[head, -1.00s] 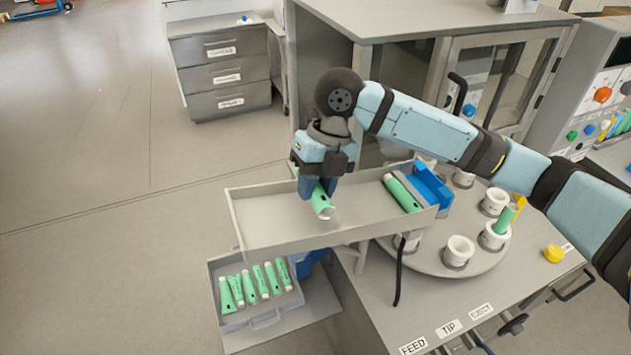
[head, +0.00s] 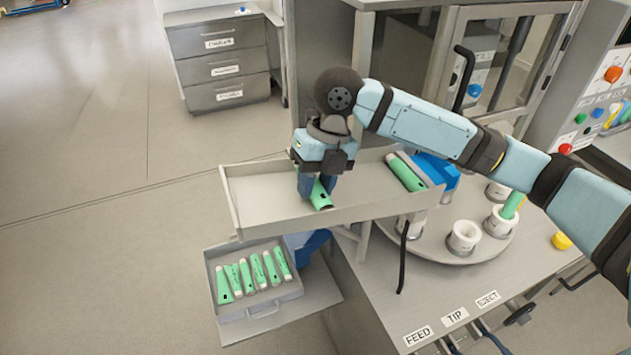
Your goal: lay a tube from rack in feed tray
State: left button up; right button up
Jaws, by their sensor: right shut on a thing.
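My right gripper (head: 318,184) points down over the grey feed tray (head: 262,214) and is shut on a green tube (head: 321,197). The held tube is tilted, with its near end low over the tray; I cannot tell whether it touches the tray floor. Another green tube (head: 405,173) lies at the tray's right end, beside a blue block (head: 437,171). The rack (head: 262,306), a grey case below the tray, holds several green tubes (head: 247,274) with white ends. My left gripper does not show.
A round turntable (head: 455,250) with white cups (head: 463,237) stands right of the tray, and one cup holds a green tube (head: 513,204). A black lever (head: 403,258) rises near the tray's right end. The tray's left part is clear.

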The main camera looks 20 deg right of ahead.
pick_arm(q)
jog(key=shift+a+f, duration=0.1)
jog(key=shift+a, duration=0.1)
pick_arm(e)
jog(key=shift+f, duration=0.35)
